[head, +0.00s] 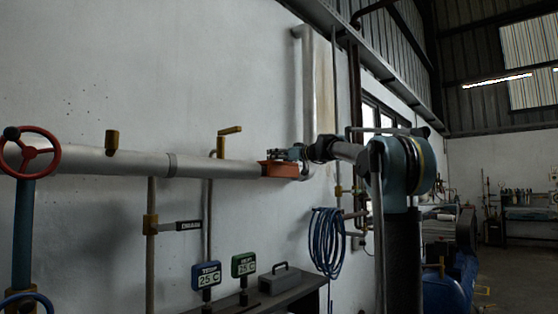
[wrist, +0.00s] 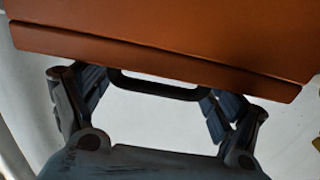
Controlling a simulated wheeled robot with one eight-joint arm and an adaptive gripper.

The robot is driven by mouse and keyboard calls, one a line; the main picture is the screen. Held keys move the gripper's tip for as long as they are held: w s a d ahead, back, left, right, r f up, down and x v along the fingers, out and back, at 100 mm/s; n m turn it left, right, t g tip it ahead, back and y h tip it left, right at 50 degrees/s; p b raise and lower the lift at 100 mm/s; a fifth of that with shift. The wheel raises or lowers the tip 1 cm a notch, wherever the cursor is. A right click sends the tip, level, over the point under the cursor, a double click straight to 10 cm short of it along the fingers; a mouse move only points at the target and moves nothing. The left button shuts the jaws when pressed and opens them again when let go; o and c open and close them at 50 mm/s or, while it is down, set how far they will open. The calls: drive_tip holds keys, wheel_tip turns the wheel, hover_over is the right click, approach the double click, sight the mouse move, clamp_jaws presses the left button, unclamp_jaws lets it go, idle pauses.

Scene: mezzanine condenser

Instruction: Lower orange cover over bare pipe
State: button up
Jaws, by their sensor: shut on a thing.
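The orange cover (head: 279,170) is at the right end of the grey horizontal pipe (head: 225,168) in the head view. It overlaps the pipe there, but I cannot tell whether it touches or sits on it. In the wrist view the cover (wrist: 180,38) fills the top of the picture, with a dark handle (wrist: 155,88) below its edge. My gripper (head: 282,155) is at the top of the cover. In the wrist view my gripper (wrist: 152,95) has a finger at each end of the handle and is shut on it. The pipe surface behind the cover is hidden.
A red valve wheel (head: 30,150) is at the pipe's left end. Brass fittings (head: 112,142) and a brass lever (head: 229,131) rise near the pipe. Below are a blue hose coil (head: 328,243), two temperature displays (head: 208,275) and a grey toolbox (head: 280,280) on a shelf.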

drive_tip(key=shift+f, duration=0.3)
drive_tip(key=o, duration=1.5)
drive_tip(key=shift+o, duration=0.2)
drive_tip(key=v, duration=1.2)
drive_tip(key=shift+f, duration=0.1)
